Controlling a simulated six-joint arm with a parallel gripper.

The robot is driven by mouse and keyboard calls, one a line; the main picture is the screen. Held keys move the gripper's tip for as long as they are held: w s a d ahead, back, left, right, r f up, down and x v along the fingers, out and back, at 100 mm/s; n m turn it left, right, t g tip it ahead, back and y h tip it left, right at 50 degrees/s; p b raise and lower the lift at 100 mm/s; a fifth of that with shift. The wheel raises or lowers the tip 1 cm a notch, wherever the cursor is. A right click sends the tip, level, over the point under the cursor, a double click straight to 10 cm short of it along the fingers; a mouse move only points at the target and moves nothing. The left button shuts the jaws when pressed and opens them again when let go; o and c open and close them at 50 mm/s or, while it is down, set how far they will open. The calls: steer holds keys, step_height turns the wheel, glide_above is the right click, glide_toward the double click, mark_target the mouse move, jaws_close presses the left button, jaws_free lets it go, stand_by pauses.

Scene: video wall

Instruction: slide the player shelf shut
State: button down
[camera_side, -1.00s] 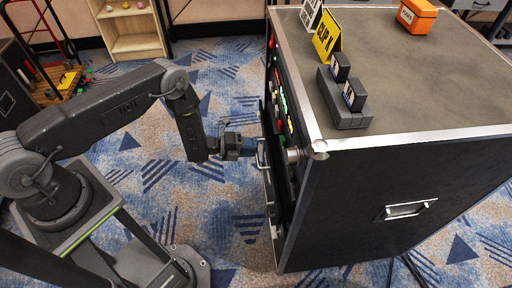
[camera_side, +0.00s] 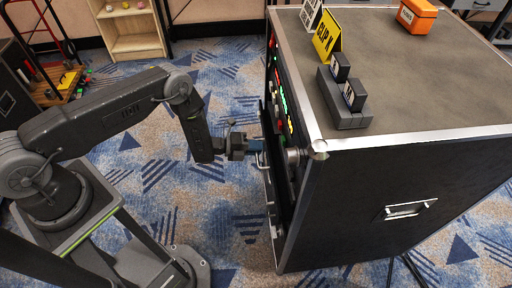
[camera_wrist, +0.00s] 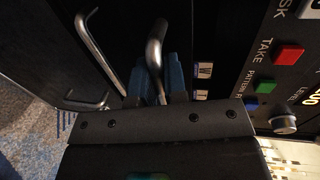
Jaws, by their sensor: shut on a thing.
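My gripper (camera_side: 259,147) is at the front of the dark rack case (camera_side: 390,190), with its arm reaching in from the left. In the wrist view, its blue fingertips (camera_wrist: 157,78) stand on either side of a bent metal handle (camera_wrist: 154,48) and are shut on it. The player shelf's dark front (camera_wrist: 120,35) lies behind the handle. In the side view, a thin dark front edge (camera_side: 268,190) shows below my gripper. The gripper covers the handle there, and how far the shelf stands out is hard to tell.
Red, green and blue buttons (camera_wrist: 288,54) and a knob (camera_wrist: 285,123) sit on the panel right of my gripper. A yellow sign (camera_side: 326,36), a grey holder (camera_side: 343,108) and an orange box (camera_side: 416,15) stand on the case. The carpet between arm and case is clear.

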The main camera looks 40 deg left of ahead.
mark_target(269, 147)
steer(key=shift+r+x, duration=0.25)
steer(key=shift+x, duration=0.85)
steer(key=shift+r+x, duration=0.2)
steer(key=shift+x, duration=0.9)
steer(key=c, duration=1.2)
jaws_free()
steer(key=shift+w+d, duration=0.1)
steer(key=v, duration=1.4)
